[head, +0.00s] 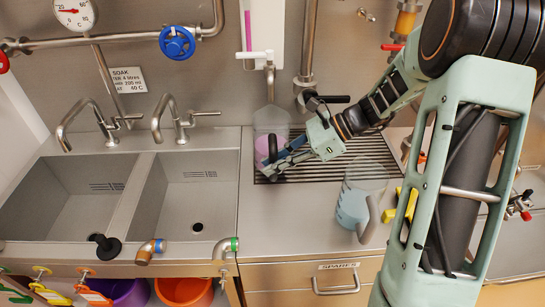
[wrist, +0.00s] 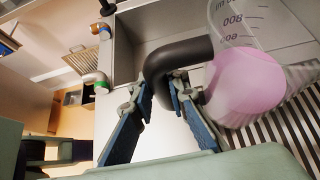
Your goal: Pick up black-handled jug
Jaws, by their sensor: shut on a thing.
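The black-handled jug (head: 270,122) is clear and holds pink liquid. It stands at the back left of the slatted drain grate (head: 362,150), under a small tap. Its black handle (head: 273,146) faces the front. In the wrist view the jug (wrist: 245,80) is at the upper right, with printed volume marks. My gripper (head: 283,164) reaches in from the right. In the wrist view its two blue-padded fingers (wrist: 160,88) are shut on the curved black handle (wrist: 182,50). I cannot tell whether the jug's base touches the grate.
A second clear jug (head: 353,205) with pale blue liquid and a grey handle stands in front, beside a yellow object (head: 390,213). A double sink (head: 195,190) with taps is on the left. The steel counter (head: 285,225) between them is clear.

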